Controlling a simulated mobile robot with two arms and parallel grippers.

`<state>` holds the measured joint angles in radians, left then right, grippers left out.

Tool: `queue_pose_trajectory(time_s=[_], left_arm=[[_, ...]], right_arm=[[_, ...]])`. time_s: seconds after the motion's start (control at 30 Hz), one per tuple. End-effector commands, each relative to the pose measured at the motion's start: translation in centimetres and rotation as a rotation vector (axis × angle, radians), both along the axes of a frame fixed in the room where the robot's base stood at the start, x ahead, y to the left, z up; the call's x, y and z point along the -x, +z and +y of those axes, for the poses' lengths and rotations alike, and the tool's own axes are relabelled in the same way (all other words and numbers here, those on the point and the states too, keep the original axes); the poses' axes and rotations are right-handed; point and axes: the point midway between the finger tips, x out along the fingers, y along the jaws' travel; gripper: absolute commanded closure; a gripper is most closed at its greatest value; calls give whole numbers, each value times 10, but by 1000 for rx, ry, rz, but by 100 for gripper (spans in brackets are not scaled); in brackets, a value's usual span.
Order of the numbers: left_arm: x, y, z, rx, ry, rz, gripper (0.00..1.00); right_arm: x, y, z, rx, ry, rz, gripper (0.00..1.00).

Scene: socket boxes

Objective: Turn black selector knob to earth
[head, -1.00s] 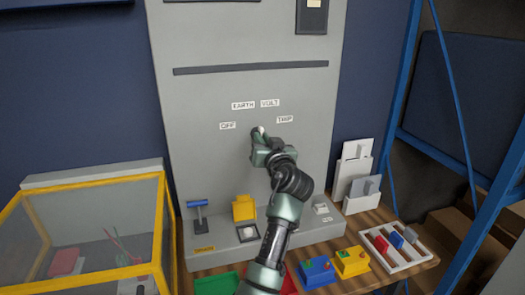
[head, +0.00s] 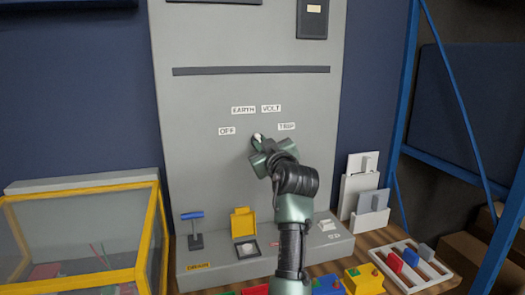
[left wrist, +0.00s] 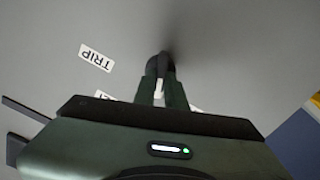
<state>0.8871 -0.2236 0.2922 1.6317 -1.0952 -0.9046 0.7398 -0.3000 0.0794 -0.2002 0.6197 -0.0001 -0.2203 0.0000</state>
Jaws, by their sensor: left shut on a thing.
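The black selector knob is on the grey panel (head: 200,98), mostly hidden by my left gripper (head: 259,146). Its white pointer mark (head: 257,137) shows above the fingers and leans up and left, roughly toward the EARTH label (head: 243,110). The VOLT (head: 271,108), OFF (head: 226,131) and TRIP (head: 287,126) labels stand around it. In the left wrist view my gripper (left wrist: 165,72) is shut on the dark knob, with the white mark (left wrist: 158,90) between the fingers. The TRIP label (left wrist: 96,58) shows there too. My right gripper is not in view.
Below are a blue-handled lever (head: 193,216), a yellow flip cover (head: 243,222) and a white switch (head: 327,225). A yellow-framed case (head: 150,235) stands left. Coloured blocks and a white tray (head: 440,268) lie at the front right. Blue shelving (head: 410,90) stands right.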

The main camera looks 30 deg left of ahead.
Motion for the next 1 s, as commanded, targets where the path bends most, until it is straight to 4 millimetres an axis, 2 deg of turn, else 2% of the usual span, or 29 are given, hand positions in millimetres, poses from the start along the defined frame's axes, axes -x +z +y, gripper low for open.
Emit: queue_pose_trajectory(time_s=[0.37, 0.4, 0.47, 0.5, 1.0], left_arm=[[0, 0, 0, 5, -1, -3, 100], [0, 0, 0, 5, -1, -3, 86], [0, 0, 0, 5, -1, -3, 69], [0, 0, 0, 5, -1, -3, 66], [0, 0, 4, 4, -1, -4, 66]], right_arm=[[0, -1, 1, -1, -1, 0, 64], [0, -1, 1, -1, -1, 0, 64], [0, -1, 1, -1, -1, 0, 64], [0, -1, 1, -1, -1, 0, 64], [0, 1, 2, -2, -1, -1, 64]])
